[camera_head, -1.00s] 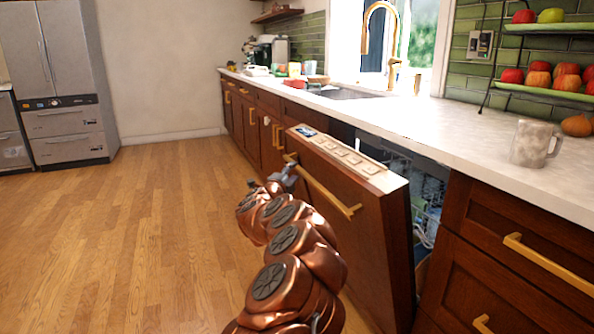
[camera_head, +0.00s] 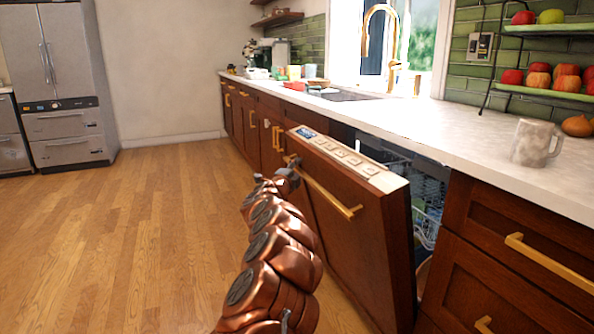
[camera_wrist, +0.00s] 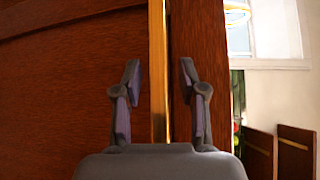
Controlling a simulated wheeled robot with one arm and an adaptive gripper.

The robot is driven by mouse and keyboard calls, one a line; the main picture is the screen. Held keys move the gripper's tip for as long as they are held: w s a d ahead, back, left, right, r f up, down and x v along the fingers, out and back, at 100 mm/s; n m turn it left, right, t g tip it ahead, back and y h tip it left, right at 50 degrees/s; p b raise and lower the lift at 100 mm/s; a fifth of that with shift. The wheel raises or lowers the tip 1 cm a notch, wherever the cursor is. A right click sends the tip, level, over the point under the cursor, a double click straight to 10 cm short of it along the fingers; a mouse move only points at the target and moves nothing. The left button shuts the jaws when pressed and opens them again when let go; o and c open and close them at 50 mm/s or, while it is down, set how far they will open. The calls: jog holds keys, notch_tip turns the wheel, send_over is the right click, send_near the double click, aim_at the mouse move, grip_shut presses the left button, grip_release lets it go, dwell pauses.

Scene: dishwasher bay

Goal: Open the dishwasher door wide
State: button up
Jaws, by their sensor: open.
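The dishwasher door (camera_head: 350,230) is dark wood with a control strip on its top edge. It is tilted outward, partly open, with a rack showing in the gap behind it. Its long gold handle (camera_head: 325,190) runs across the upper front. My gripper (camera_head: 288,172) is at the far left end of that handle. In the wrist view the handle (camera_wrist: 157,75) runs between the two fingers of my gripper (camera_wrist: 158,95). The fingers are open, with a gap on each side of the handle.
The white countertop (camera_head: 450,140) runs above the door and holds a mug (camera_head: 535,143) at the right. A drawer cabinet (camera_head: 520,250) with gold handles stands right of the door. The wooden floor (camera_head: 140,240) to the left is clear.

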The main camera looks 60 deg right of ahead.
jog(key=shift+c, duration=0.3)
grip_shut()
dwell(0.3)
